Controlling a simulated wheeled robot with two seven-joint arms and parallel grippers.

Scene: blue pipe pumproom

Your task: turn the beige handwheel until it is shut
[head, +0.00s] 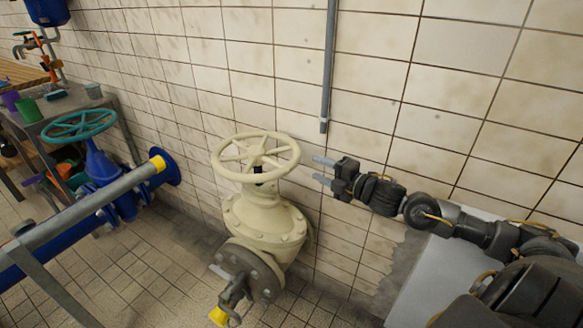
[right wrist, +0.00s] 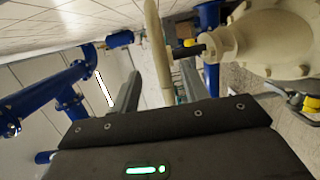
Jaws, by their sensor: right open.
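The beige handwheel (head: 278,155) sits on top of a beige valve body (head: 265,218) in the middle of the head view. Its spokes and round rim are plain to see. My right gripper (head: 318,170) is open at the right of the wheel, its two fingers pointing left at the rim and apparently a little short of it. In the right wrist view the handwheel (right wrist: 153,45) shows edge-on as an upright beige bar, lined up between the open fingers of the right gripper (right wrist: 162,80). The dark stem shows beside it. My left gripper is not in view.
A tiled wall (head: 375,70) stands close behind the wheel, with a grey conduit (head: 328,65) on it. At left are a teal handwheel (head: 80,125) on a blue valve, a grey rail (head: 95,200) with a yellow end and a cluttered table (head: 65,103).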

